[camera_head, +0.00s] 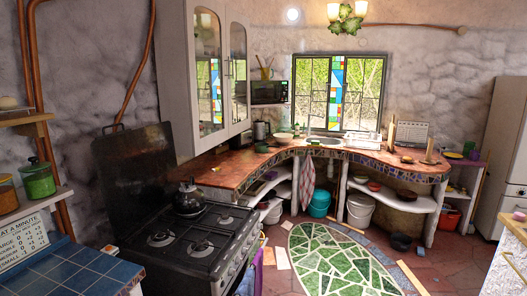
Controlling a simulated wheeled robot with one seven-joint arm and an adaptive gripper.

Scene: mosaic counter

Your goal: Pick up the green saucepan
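I cannot clearly make out a green saucepan. A small green item (262,148) sits on the mosaic counter (225,176), left of the sink. It is too small to tell whether it is a saucepan or a bowl. A green lidded jar (38,180) stands on the shelf at the far left. My gripper is not in view.
A black stove (200,246) with a dark kettle (190,198) stands at the left front. A blue-tiled counter (75,277) is nearer. A green mosaic floor patch (335,262) lies in the open middle.

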